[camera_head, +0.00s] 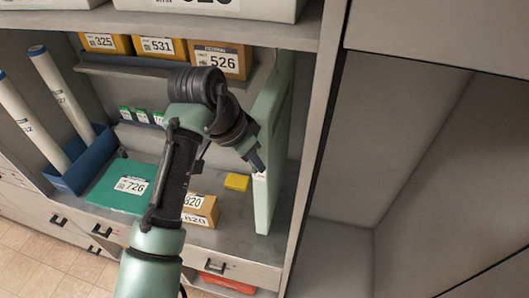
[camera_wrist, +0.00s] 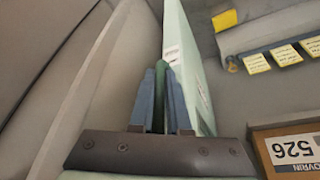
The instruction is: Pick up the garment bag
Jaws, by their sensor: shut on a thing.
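The garment bag (camera_head: 270,125) appears to be the tall, flat, pale green item standing upright at the right end of the shelf bay, with a small white label on its front edge. My gripper (camera_head: 257,163) is at that front edge. In the wrist view the bag (camera_wrist: 187,50) runs away from the fingers, and my gripper (camera_wrist: 161,100) is shut with a darker green strip between its fingers. This strip looks like part of the bag, and the fingers hide some of it.
The cabinet's side wall (camera_head: 312,130) stands close to the bag's right. A green box (camera_head: 118,187), a box marked 820 (camera_head: 200,210) and a yellow block (camera_head: 237,182) lie on the lower shelf. White tubes (camera_head: 62,92) stand left.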

